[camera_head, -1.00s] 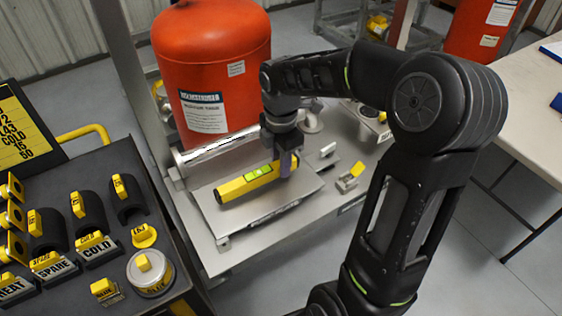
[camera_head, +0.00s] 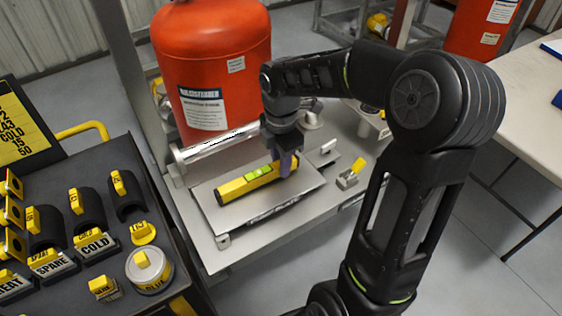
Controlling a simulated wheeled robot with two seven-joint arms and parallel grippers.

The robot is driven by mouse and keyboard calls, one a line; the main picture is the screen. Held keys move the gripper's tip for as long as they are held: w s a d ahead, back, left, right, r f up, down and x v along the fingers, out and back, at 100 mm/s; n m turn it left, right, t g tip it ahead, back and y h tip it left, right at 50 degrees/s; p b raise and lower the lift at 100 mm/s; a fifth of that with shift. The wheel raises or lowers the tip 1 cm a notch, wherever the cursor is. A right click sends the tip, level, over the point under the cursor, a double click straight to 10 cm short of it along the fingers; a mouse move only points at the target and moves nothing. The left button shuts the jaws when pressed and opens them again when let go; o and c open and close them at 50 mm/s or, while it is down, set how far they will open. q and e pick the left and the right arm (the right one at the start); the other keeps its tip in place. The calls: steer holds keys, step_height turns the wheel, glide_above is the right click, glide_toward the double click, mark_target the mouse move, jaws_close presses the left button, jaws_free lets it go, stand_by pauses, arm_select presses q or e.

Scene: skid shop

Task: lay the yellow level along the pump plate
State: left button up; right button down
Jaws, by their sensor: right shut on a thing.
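The yellow level (camera_head: 236,186), with green vials on its upper face, lies lengthwise over the pump plate (camera_head: 262,204), a flat grey metal plate on the skid. My right gripper (camera_head: 285,165) is shut on the level near its far right end. The level looks very close to the plate; I cannot tell whether its whole underside touches. The gripper hides the level's right end. My left gripper is not in view.
A red tank (camera_head: 212,70) stands right behind the plate, with a silver cylinder (camera_head: 215,143) between them. A dark cart (camera_head: 120,225) with black half-shells, labelled blocks and a tin (camera_head: 150,272) is at left. A small yellow-topped clamp (camera_head: 350,174) sits right of the plate.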

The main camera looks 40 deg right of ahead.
steer(key=shift+f, duration=0.3)
stand_by(0.4)
steer(key=c, duration=1.1)
jaws_free()
steer(key=shift+c, duration=0.7)
step_height(320, 180, up, 6)
steer(key=p, duration=0.4)
steer(key=shift+p, duration=0.4)
steer(key=shift+r+p, duration=0.85)
steer(key=shift+r, duration=0.2)
